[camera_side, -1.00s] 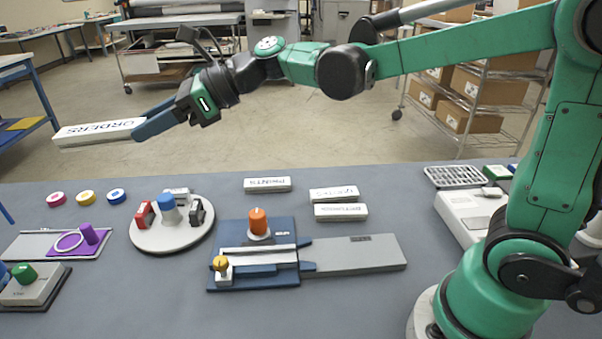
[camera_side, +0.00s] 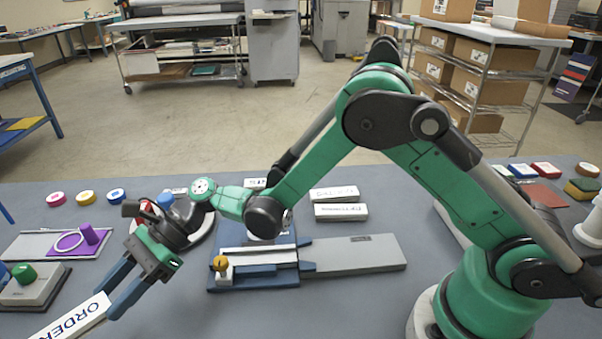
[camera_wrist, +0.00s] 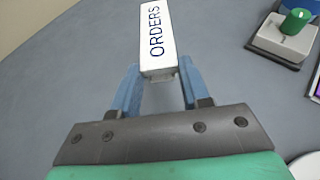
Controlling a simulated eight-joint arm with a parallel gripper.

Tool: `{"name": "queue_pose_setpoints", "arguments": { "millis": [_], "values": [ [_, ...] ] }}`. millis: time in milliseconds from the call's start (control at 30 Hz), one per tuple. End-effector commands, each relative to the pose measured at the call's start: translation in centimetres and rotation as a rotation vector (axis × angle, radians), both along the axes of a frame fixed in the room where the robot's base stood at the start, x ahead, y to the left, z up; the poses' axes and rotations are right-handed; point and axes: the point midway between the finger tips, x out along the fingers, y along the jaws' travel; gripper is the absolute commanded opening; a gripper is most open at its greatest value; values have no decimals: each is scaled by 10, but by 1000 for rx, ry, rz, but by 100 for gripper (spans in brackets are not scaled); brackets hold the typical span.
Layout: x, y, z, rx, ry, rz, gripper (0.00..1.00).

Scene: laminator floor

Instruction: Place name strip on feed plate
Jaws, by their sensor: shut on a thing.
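My gripper (camera_side: 121,290) is shut on the white name strip (camera_side: 72,322) lettered ORDERS, at the lower left of the side view. The strip's far end runs out of that picture. In the wrist view the strip (camera_wrist: 156,40) points away from my gripper (camera_wrist: 156,88), held by its near end between the blue fingers. The feed plate is probably the grey plate (camera_side: 355,255) joined to the blue fixture (camera_side: 225,282) with an orange-yellow knob (camera_side: 220,264). It lies to the right of my gripper. My arm hides part of the fixture's back.
Two white name strips (camera_side: 340,212) lie behind the grey plate; another (camera_side: 255,183) is partly hidden by my arm. Bare table lies in front of the fixture.

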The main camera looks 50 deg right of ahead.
Motion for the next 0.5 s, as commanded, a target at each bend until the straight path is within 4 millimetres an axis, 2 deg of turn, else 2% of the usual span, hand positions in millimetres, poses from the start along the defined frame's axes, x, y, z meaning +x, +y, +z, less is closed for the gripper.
{"name": "queue_pose_setpoints", "arguments": {
  "millis": [100, 333, 500],
  "values": [
    [0, 0, -21, 0, 1, -1, 0],
    [0, 0, -39, 0, 1, -1, 0],
    [0, 0, -61, 0, 1, -1, 0]
  ]
}}
